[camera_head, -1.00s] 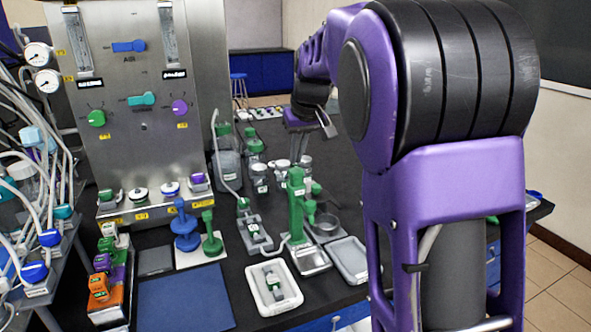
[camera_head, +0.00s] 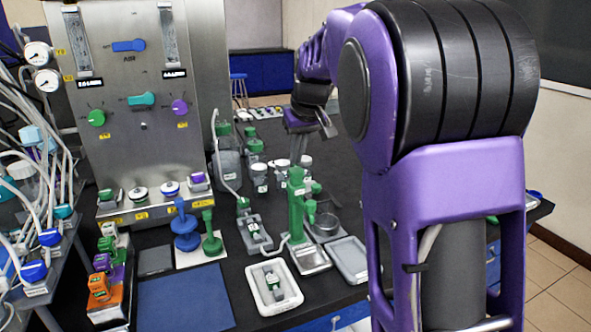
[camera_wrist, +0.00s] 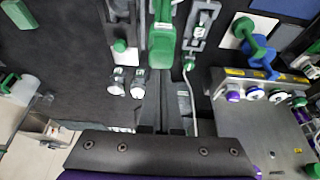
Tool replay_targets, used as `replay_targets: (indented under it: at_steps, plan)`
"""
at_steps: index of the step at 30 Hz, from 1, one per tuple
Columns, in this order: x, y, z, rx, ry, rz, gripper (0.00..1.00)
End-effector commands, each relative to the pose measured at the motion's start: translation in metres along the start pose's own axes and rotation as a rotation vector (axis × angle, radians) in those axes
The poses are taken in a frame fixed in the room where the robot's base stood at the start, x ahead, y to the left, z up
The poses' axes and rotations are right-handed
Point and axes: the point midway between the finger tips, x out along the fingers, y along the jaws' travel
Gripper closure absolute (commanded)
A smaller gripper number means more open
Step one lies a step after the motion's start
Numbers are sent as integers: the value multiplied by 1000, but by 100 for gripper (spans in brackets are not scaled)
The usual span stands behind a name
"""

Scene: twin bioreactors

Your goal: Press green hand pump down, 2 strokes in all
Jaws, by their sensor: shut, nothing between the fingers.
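A tall green upright (camera_head: 296,205) with a small white label, which looks like the green hand pump, stands at a metal tray on the black bench. A smaller green part sticks out on its right side. In the wrist view its green top (camera_wrist: 163,45) is at the top centre, just beyond the fingers. My gripper (camera_head: 299,160) is shut and empty, pointing down just above or behind the green top; contact cannot be told. The narrow fingers also show in the wrist view (camera_wrist: 170,90).
White-lidded bottles (camera_head: 259,175) stand behind the upright. A grey tray (camera_head: 348,262) and a white tray (camera_head: 263,308) lie in front. Blue (camera_head: 185,230) and green (camera_head: 210,238) knobbed stands are to the left, near the steel panel (camera_head: 150,75). A hose runs near the bottles.

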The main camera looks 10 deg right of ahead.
Motion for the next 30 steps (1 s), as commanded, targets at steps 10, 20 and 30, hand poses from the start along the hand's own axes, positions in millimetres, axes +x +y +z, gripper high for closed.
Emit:
replay_targets:
  at_steps: [10,20,30]
  plan:
    - [15,0,6,0,0,0,100]
    - [27,0,12,1,-3,0,100]
    - [30,0,13,0,-3,0,100]
